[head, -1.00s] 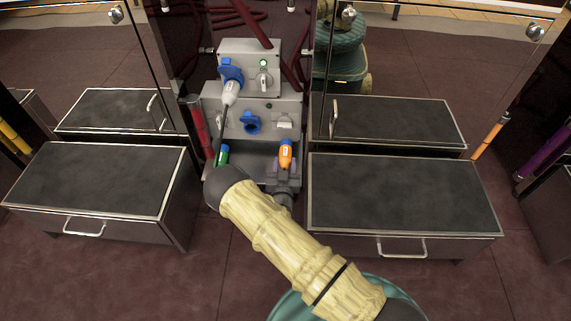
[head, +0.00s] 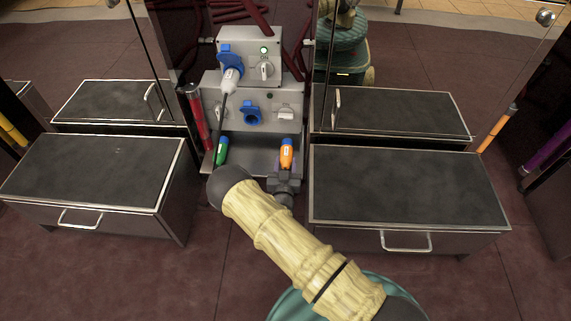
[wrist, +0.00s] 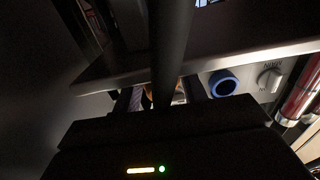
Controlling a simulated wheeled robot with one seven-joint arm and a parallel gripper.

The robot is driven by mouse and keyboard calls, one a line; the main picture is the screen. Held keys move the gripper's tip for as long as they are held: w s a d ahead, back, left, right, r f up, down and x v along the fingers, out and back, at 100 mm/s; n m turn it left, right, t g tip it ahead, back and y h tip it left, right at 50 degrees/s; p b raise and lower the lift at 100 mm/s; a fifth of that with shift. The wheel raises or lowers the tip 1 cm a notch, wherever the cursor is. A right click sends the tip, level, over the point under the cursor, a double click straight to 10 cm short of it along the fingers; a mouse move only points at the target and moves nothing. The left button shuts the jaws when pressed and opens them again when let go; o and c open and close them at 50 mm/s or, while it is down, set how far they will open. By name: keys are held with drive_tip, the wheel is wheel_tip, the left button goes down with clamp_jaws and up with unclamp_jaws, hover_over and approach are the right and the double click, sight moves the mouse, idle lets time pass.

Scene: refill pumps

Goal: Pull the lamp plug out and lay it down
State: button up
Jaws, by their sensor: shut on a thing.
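An orange plug (head: 287,152) with a pale label and a blue upper end is at the grey shelf below the socket boxes. My gripper (head: 286,171) is at its lower end and appears shut on it; the fingers are small and partly hidden. A green plug (head: 221,151) is at the left of the shelf. A pale plug (head: 231,78) sits in the upper blue socket, its dark cable hanging behind my arm. The lower blue socket (head: 252,114) looks empty; it shows as a blue ring in the wrist view (wrist: 223,83). I cannot tell which plug is the lamp's.
Low dark-topped drawer units stand left (head: 95,172) and right (head: 405,185) of the shelf, with glossy panels behind. A red tube (head: 195,118) stands left of the boxes. In the dark wrist view a thick dark bar crosses close to the camera.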

drive_tip(key=shift+a+f, duration=0.15)
drive_tip(key=shift+f, duration=0.1)
drive_tip(key=o, duration=1.4)
drive_tip(key=shift+w, duration=0.1)
drive_tip(key=shift+c, duration=0.2)
drive_tip(key=s+p, duration=0.8)
drive_tip(key=s, duration=0.9)
drive_tip(key=shift+s+a, duration=0.2)
drive_tip(key=shift+s, duration=0.05)
